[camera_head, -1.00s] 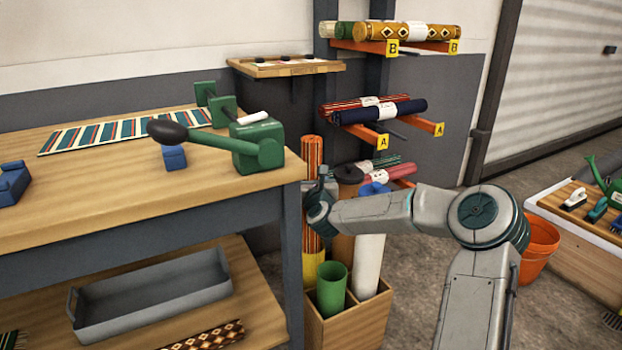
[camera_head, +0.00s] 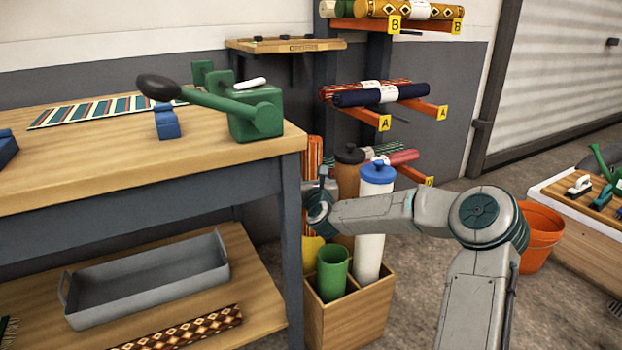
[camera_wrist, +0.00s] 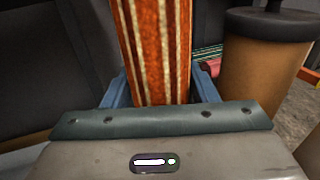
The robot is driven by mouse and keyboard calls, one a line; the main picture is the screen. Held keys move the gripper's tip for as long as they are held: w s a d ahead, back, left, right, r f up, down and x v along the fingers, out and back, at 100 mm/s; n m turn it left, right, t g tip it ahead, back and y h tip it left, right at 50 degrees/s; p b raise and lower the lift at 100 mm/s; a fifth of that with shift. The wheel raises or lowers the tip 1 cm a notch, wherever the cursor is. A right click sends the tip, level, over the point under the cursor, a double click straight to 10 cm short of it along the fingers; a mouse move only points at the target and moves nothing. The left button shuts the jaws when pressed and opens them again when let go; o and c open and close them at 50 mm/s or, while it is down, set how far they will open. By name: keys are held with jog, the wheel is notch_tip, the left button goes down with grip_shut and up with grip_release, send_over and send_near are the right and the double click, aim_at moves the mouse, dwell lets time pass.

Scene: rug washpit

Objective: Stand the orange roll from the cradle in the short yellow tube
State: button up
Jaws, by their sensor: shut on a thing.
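The orange striped roll (camera_head: 312,155) stands upright just beyond the bench corner. It fills the middle of the wrist view (camera_wrist: 158,50). My gripper (camera_head: 320,182) is shut on it, with a blue finger on each side in the wrist view (camera_wrist: 157,92). The short yellow tube (camera_head: 312,252) is in the wooden bin, below my gripper and partly hidden by the bench leg and a green tube. The roll is above and in line with the yellow tube in the head view. Its lower end is hidden, so I cannot tell whether it is inside.
The wooden bin (camera_head: 352,315) also holds a green tube (camera_head: 333,272), a white blue-capped tube (camera_head: 370,225) and a brown dark-capped tube (camera_head: 349,172) close beside my gripper. The bench (camera_head: 190,160) is close on the left. Rack arms with rolls (camera_head: 380,93) stand behind.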

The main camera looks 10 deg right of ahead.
jog(key=o, duration=1.4)
jog(key=shift+s, duration=0.15)
jog(key=shift+s+a+p, duration=0.1)
jog(key=shift+s+p, duration=1.2)
jog(key=shift+s, duration=2.3)
